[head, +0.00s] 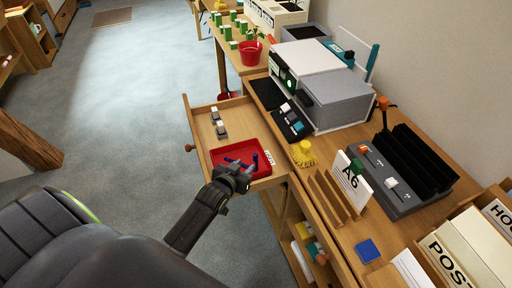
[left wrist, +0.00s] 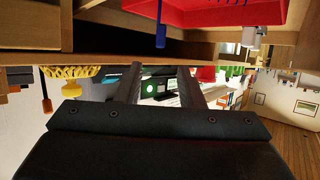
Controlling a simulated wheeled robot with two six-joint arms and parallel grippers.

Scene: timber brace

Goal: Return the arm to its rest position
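My left arm (head: 198,215) comes in from the lower left of the head view. Its gripper (head: 240,182) is at the near edge of a red tray (head: 266,160) in the open wooden drawer (head: 200,125). In the left wrist view the two dark fingers (left wrist: 160,88) stand apart with nothing between them. The red tray (left wrist: 215,14) shows at the top of that view. Blue pieces (head: 240,162) and a small white piece (head: 268,157) are in the tray. Whether the gripper touches the tray is unclear. My right gripper is out of view.
The desk right of the drawer holds a printer (head: 340,98), a yellow brush-like item (head: 303,153), a wooden rack with an A6 card (head: 350,178), a dark grey device (head: 405,180) and a blue square (head: 367,251). A red pot (head: 250,53) stands behind. The floor (head: 110,95) at left is clear.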

